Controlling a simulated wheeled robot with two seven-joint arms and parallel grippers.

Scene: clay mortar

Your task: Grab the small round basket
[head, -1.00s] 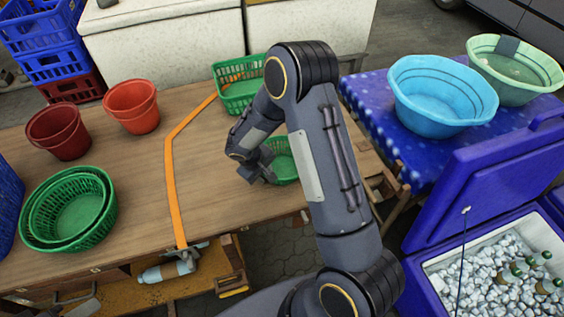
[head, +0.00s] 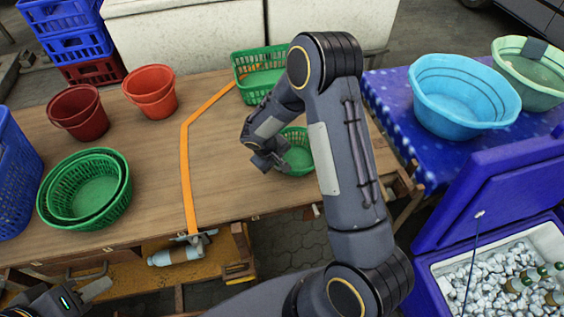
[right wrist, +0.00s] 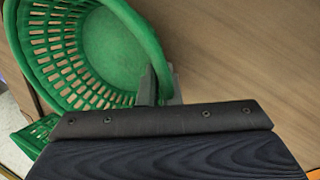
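The small round basket (head: 299,158) is green with slotted sides and stands near the table's right end. The right wrist view shows its inside and rim (right wrist: 115,45) close up. My right gripper (head: 268,160) is at the basket's left side. In the right wrist view its fingers (right wrist: 160,88) lie on either side of the rim, close against it, and seem shut on it. The lower part of the basket is cut off by my gripper there. My left gripper (head: 92,291) is low at the left, in front of the table and away from the basket; its finger gap is unclear.
On the wooden table (head: 225,190) stand larger nested green baskets (head: 85,190), red buckets (head: 150,92) and a rectangular green basket (head: 262,80). A blue-covered table (head: 390,100) with basins and an open blue cooler (head: 430,255) are at the right. The table's middle is clear.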

